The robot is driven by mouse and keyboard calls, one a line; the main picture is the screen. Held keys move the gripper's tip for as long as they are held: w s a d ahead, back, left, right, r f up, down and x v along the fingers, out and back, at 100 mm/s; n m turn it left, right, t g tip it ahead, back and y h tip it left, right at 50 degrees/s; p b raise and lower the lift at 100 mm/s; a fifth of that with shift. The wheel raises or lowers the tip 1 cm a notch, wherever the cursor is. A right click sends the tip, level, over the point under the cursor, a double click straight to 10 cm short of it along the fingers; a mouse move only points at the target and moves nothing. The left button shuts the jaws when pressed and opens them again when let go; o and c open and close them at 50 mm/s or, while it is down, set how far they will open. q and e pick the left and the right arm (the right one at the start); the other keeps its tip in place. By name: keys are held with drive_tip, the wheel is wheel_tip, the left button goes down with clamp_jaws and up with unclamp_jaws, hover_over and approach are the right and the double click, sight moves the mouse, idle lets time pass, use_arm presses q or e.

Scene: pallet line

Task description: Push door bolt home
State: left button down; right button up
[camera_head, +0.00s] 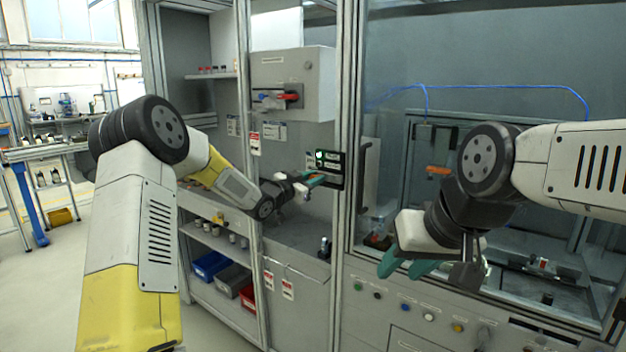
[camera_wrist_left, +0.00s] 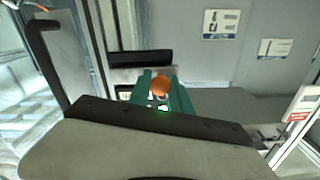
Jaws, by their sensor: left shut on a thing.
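The black door bolt body (camera_head: 330,165) sits on the door-side frame post, with small green lit marks on it. In the left wrist view its black bar (camera_wrist_left: 140,58) lies just beyond my fingertips. My left gripper (camera_head: 314,180) is at the bolt, its teal fingers (camera_wrist_left: 161,92) shut on an orange ball knob (camera_wrist_left: 161,85). The knob is hidden in the head view. How far the bolt is slid cannot be told. My right gripper (camera_head: 407,268) hangs in front of the glass door, its teal fingers apart and empty.
A vertical door handle (camera_head: 368,176) stands right of the bolt and shows at left in the wrist view (camera_wrist_left: 47,65). A grey box with a red switch (camera_head: 290,95) is above. A button panel (camera_head: 415,310) lies below my right gripper. Bins (camera_head: 210,265) stand low at left.

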sight(331, 178)
use_arm(q)
drive_tip(key=shift+s+d+f, duration=0.1)
drive_tip(key=shift+s+d, duration=0.55)
drive_tip(key=shift+d, duration=0.25)
drive_tip(key=shift+s+d, duration=0.65)
drive_tip(key=shift+d, duration=0.25)
drive_tip(key=c, duration=1.2)
unclamp_jaws()
drive_tip(key=shift+s+a, duration=0.3)
drive_tip(key=v, duration=0.7)
